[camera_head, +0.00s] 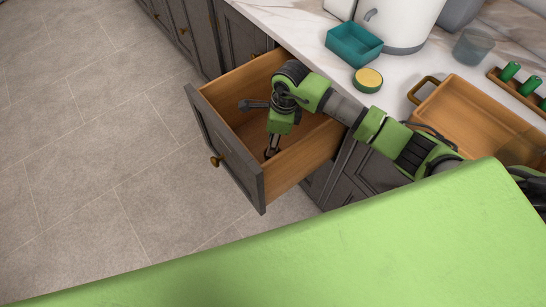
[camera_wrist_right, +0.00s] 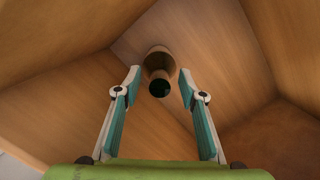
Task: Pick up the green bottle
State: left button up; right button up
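In the right wrist view, a small round thing (camera_wrist_right: 158,62) stands in the wooden drawer (camera_head: 228,75), brown and dark with a dark green end facing me. It could be the bottle, but its full shape does not show. My right gripper (camera_wrist_right: 160,84) is open, with one finger on each side of it in that view; I cannot see contact. In the head view my right arm reaches down into the drawer and the gripper (camera_head: 270,147) is near its floor, where the thing is hidden. My left gripper is not in view.
Drawer walls surround my right gripper closely. On the counter are a teal bin (camera_head: 354,45), a yellow-topped round tin (camera_head: 367,80), a wooden tray (camera_head: 470,112), a clear cup (camera_head: 473,47) and a rack with green cylinders (camera_head: 510,71). The floor at left is clear.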

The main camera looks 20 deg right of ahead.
grip_shut()
jog(key=shift+r, duration=0.1)
